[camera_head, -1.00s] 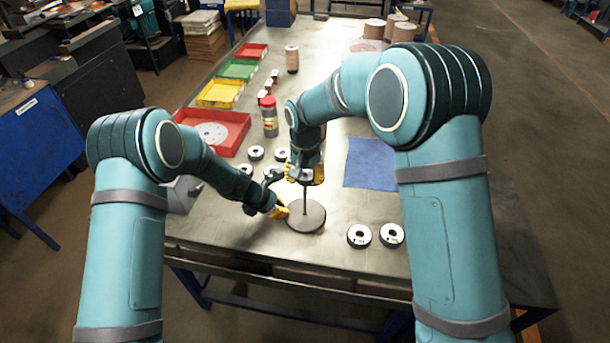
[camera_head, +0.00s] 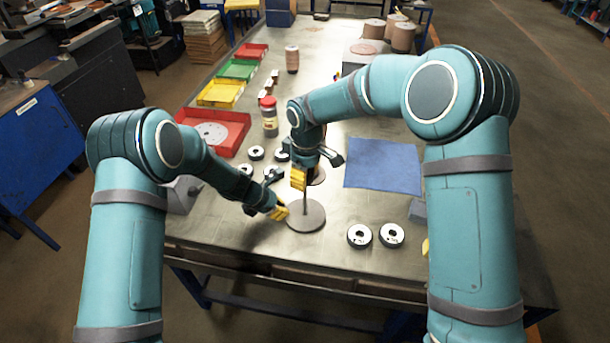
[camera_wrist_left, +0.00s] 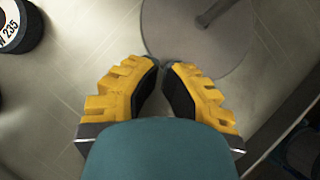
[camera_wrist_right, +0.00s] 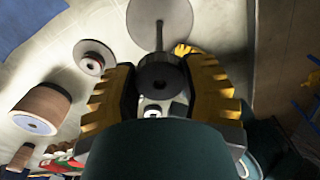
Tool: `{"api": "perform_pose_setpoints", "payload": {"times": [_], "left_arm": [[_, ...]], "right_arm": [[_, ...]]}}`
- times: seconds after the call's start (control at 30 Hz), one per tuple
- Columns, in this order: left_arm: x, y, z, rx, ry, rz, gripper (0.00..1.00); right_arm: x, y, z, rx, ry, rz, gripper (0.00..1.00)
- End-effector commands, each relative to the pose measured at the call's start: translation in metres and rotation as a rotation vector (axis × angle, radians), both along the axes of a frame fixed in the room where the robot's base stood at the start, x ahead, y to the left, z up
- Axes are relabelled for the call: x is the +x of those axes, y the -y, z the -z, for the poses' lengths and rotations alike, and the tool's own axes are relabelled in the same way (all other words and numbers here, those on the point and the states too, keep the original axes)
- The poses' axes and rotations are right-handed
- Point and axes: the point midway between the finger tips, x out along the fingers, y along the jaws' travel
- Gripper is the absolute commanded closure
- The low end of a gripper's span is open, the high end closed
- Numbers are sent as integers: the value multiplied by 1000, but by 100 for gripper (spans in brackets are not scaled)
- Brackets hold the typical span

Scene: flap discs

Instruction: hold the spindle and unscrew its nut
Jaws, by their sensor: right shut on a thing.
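The spindle, a grey round base (camera_head: 308,218) with a thin upright rod (camera_head: 306,197), stands near the table's front. A dark round nut (camera_wrist_right: 160,76) is between my right gripper's fingers in the right wrist view, in line with the rod behind it. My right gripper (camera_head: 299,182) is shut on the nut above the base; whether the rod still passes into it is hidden. My left gripper (camera_head: 282,211) is at the base's left edge. In the left wrist view its fingertips (camera_wrist_left: 162,63) nearly meet at the rim of the base; I see nothing between them.
Black-and-white rings lie front right (camera_head: 360,236) and to the left (camera_head: 256,153). A blue cloth (camera_head: 383,166) lies to the right. Red (camera_head: 238,121), yellow and green trays line the left edge, near a red-capped jar (camera_head: 269,116).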

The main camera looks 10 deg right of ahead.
Motion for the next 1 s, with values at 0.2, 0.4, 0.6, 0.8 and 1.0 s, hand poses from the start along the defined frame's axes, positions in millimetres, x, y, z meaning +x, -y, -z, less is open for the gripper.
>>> {"api": "perform_pose_setpoints", "payload": {"times": [0.2, 0.4, 0.6, 0.8, 1.0], "left_arm": [[0, 0, 0, 0, 0, 0, 100], [0, 0, 0, 0, 0, 0, 100], [0, 0, 0, 0, 0, 0, 100], [0, 0, 0, 0, 0, 0, 100], [0, 0, 0, 0, 0, 0, 100]], "right_arm": [[-2, 0, 3, -1, -7, 2, 31], [-1, 0, 2, -1, -4, 4, 31], [-1, -1, 1, -1, -2, 92, 31], [0, -1, 0, 0, 0, 382, 31], [0, -1, 0, -2, -1, 675, 31]]}}
